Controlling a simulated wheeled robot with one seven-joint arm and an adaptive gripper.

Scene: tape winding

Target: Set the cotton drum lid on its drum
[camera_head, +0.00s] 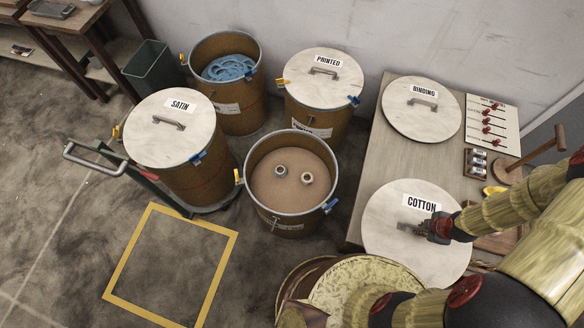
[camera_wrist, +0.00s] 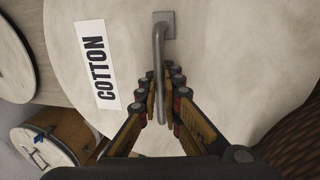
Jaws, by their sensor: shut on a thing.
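The cotton lid (camera_head: 385,240), a pale round disc labelled COTTON, is over the front of the wooden table at right; whether it rests there or is slightly raised I cannot tell. My gripper (camera_head: 425,230) is shut on its grey bar handle (camera_wrist: 158,50), with a finger on each side in the wrist view, where the lid (camera_wrist: 230,60) fills most of the picture. Two drums are open: the front drum (camera_head: 250,160) holds a brown surface with two small rolls, and the back drum (camera_head: 190,68) holds blue coils. Their labels are too small to read.
The satin drum (camera_head: 190,175) stands lidded on a trolley (camera_head: 95,157). The printed drum (camera_head: 318,105) is lidded too. The binding lid (camera_head: 400,120) lies on the table (camera_head: 375,155), near a pegboard (camera_head: 508,135). A yellow floor square (camera_head: 120,250) is empty.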

